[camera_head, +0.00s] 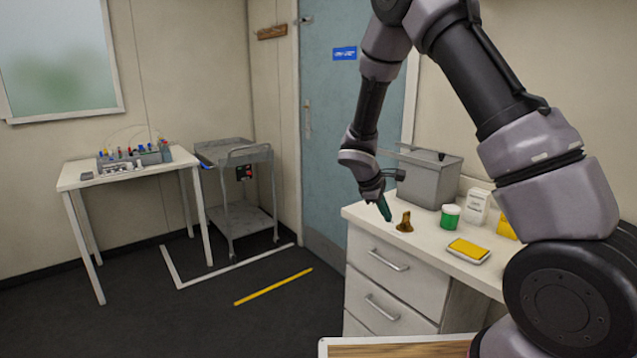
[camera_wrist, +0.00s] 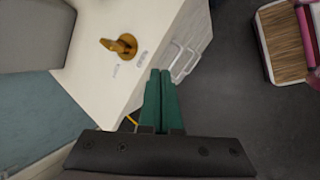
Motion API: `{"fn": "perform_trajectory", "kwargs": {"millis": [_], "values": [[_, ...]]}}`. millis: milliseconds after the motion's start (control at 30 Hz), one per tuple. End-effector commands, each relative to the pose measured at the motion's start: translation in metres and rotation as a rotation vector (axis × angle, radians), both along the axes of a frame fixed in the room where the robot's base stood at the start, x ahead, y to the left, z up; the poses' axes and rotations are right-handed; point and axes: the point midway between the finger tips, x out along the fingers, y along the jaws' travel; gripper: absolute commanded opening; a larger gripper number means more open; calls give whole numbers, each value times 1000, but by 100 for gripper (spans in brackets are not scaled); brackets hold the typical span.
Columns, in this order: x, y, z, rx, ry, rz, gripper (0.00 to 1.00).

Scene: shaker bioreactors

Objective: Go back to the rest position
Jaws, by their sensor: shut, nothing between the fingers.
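My gripper (camera_head: 385,209) is at the left front corner of the white drawer cabinet (camera_head: 374,301), in the head view. In the wrist view its green fingers (camera_wrist: 160,76) are together with nothing between them. They point down past the cabinet's edge, with the drawer handles and dark floor beyond. A brown-gold object (camera_head: 404,221) stands on the cabinet top close to the right of the fingers, apart from them. It also shows in the wrist view (camera_wrist: 122,45).
A cart (camera_head: 244,215) and a white table (camera_head: 125,176) with equipment stand left.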

Motion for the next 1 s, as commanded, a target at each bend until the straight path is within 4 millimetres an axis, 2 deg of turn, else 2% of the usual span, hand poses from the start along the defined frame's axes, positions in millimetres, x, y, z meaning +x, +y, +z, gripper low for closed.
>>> {"fn": "perform_trajectory", "kwargs": {"millis": [33,200,367,500,800,1000], "values": [[-6,-8,28,52,-35,-76,0],[-35,-30,100,219,-127,-318,0],[-72,-48,160,380,-207,-528,0],[-110,-59,206,523,-271,-696,0],[-200,-66,280,842,-399,-1002,0],[-251,-59,307,1030,-463,-1140,0]]}}
